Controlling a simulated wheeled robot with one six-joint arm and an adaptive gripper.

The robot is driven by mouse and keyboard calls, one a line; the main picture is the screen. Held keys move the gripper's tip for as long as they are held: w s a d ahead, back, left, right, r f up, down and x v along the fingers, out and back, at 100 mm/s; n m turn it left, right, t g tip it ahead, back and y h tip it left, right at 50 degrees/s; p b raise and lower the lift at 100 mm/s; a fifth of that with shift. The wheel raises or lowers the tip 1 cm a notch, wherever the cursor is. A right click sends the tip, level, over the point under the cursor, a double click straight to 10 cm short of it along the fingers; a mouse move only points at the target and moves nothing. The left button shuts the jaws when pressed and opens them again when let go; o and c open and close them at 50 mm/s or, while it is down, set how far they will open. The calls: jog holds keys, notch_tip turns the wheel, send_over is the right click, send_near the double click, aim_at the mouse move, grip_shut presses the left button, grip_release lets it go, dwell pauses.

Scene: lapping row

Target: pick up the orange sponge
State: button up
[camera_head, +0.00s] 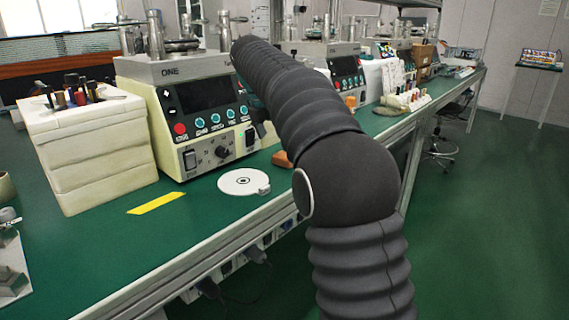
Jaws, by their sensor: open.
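An orange-brown piece (281,159) lies on the green bench top, just right of the cream machine marked ONE. My arm covers its right part, so I see only a small piece of it; it looks like the orange sponge. A smaller orange thing (350,102) stands farther back on the bench, right of my arm; I cannot tell what it is. My dark, ribbed arm rises across the middle of the view and reaches over the bench by the machine. My gripper's fingers do not show; the arm hides that end.
The cream machine (220,147) stands left of my arm. A white disc (243,182) and a yellow strip (156,203) lie in front of it. A cream box (95,150) with several tools stands at left. More machines line the bench behind. The floor at right is mostly open, with a stool (441,152).

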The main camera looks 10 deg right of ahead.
jog(key=shift+b+x, duration=0.6)
jog(key=shift+x, duration=2.35)
jog(key=shift+w+d+r, duration=0.1)
jog(key=shift+d, duration=0.05)
jog(key=c, duration=0.9)
